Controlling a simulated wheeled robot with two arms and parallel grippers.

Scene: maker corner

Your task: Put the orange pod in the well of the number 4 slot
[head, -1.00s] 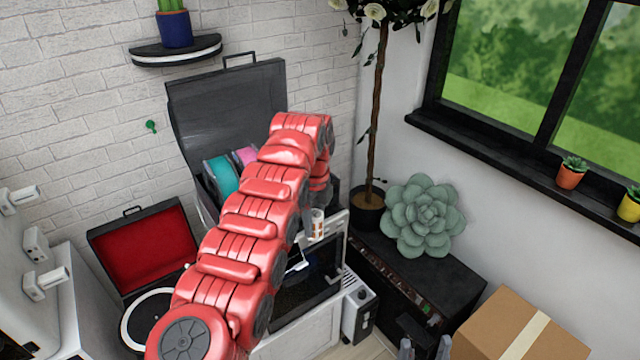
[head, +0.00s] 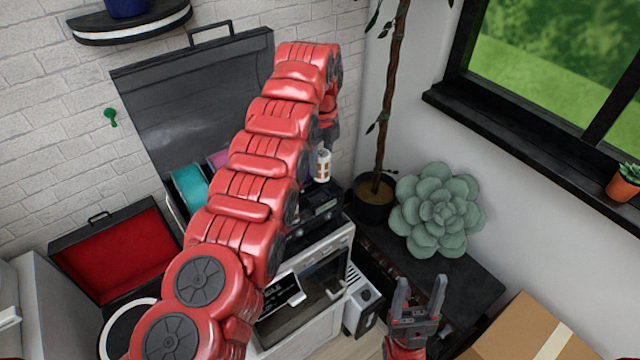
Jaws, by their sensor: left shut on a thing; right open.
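The pod (head: 322,166) is a small white cylinder with orange markings, upright at the end of my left arm. My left gripper (head: 324,148) is shut on it from above, its fingers mostly hidden by the arm. A black unit (head: 322,207) on the white oven-like cabinet (head: 322,262) lies below the pod, which appears held above it. My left arm covers part of this unit. I cannot make out a number 4 slot or its well. My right gripper (head: 420,298) is open and empty at the lower right, fingers pointing up.
A black case with an upright lid (head: 190,100) and coloured spools (head: 190,188) stands behind my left arm. A potted tree (head: 374,200) and a large succulent (head: 438,210) stand to the right. A cardboard box (head: 515,325) is at the lower right.

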